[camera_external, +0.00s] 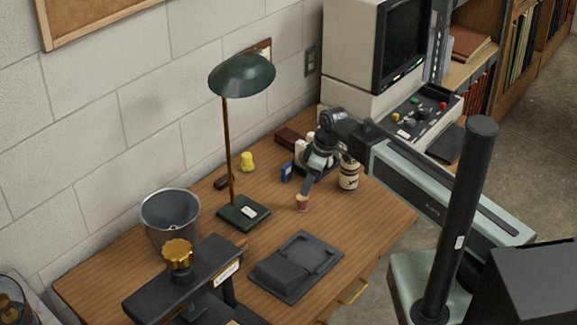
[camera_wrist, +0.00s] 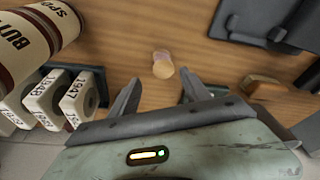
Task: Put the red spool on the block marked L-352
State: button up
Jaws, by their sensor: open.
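A small spool (camera_external: 302,203) with a reddish body and tan ends stands on the wooden desk; it also shows in the wrist view (camera_wrist: 163,66), blurred and pinkish-tan. My gripper (camera_external: 311,183) is above the desk, just behind the spool. In the wrist view my gripper (camera_wrist: 162,88) is open and empty, with the spool beyond the gap between its fingertips. White blocks (camera_wrist: 76,98) with dark characters stand in a row at the left of the wrist view. I cannot read L-352 on any of them. In the external view the arm partly hides these blocks (camera_external: 300,147).
A cream jar (camera_external: 349,175) stands right of my gripper. A blue item (camera_external: 287,172), a yellow spool (camera_external: 247,162) and a green lamp (camera_external: 243,213) are to the left. A dark tray (camera_external: 296,266) lies in front. Bare desk surrounds the spool.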

aim_at(302, 198)
jog(key=b+x, duration=0.7)
jog(key=x, duration=0.1)
jog(key=shift+s+a+f, duration=0.1)
jog(key=shift+s, duration=0.2)
jog(key=shift+r, duration=0.2)
grip_shut()
